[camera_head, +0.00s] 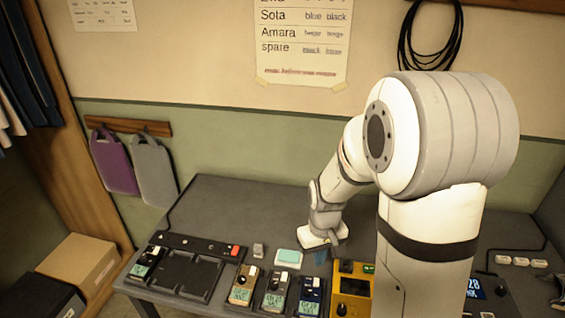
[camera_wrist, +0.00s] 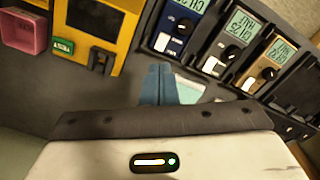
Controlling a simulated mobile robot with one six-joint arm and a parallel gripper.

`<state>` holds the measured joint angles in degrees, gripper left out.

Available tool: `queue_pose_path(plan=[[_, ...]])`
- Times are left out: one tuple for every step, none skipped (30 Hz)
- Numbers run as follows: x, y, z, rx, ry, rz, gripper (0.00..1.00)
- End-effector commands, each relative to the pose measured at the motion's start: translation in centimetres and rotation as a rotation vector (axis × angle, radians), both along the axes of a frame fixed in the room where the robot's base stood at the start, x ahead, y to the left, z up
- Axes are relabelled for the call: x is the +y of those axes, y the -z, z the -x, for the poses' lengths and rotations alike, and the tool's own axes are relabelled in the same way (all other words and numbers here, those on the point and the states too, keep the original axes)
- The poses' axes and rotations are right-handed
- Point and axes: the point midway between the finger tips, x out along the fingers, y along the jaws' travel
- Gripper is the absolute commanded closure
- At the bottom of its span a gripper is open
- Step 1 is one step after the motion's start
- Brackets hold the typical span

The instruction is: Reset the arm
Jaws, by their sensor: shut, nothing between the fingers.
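My gripper (camera_head: 321,257) hangs low over the grey table, behind the row of small display units. Its two blue fingers (camera_wrist: 159,84) are closed together with nothing between them. In the wrist view they point toward the gap between a yellow unit (camera_wrist: 108,22) and a dark blue unit (camera_wrist: 178,27). I cannot tell whether the fingertips touch the table. My white arm bends down to it from the right of the head view and hides part of the table.
Tan (camera_head: 243,287), grey (camera_head: 275,292) and blue (camera_head: 311,297) units stand in a row beside the yellow unit (camera_head: 351,290). A pale green pad (camera_head: 288,257) lies left of my gripper. A black tray (camera_head: 190,273) sits further left. Boxes (camera_head: 82,262) stand beside the table.

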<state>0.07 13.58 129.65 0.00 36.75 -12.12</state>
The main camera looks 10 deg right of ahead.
Motion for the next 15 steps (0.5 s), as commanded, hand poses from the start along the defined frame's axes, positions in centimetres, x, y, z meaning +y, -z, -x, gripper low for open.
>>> queue_pose_path(plan=[[0.0, -0.2, 0.1, -0.003, 0.002, 0.0, 1.0], [0.0, -0.5, 0.2, -0.006, 0.003, 0.0, 1.0], [0.0, -1.0, 0.3, -0.013, 0.007, 0.0, 1.0], [0.0, -1.5, 0.5, -0.02, 0.011, 0.0, 1.0], [0.0, -2.1, 0.8, -0.028, 0.017, 0.0, 1.0], [0.0, -3.0, 1.3, -0.039, 0.026, 0.0, 1.0], [0.0, -3.9, 1.7, -0.051, 0.034, -0.001, 1.0], [-0.1, -4.7, 2.2, -0.063, 0.042, -0.001, 1.0], [-0.1, -5.9, 2.9, -0.077, 0.054, -0.002, 1.0], [-0.1, -6.8, 3.5, -0.09, 0.064, -0.003, 1.0], [-0.1, -7.6, 4.1, -0.103, 0.074, -0.003, 1.0], [-0.1, -8.6, 4.9, -0.118, 0.086, -0.005, 1.0], [-0.1, -9.4, 5.6, -0.13, 0.096, -0.005, 1.0], [-0.1, -10.0, 6.3, -0.14, 0.106, -0.006, 1.0], [-0.1, -10.9, 7.1, -0.157, 0.118, -0.008, 1.0]])
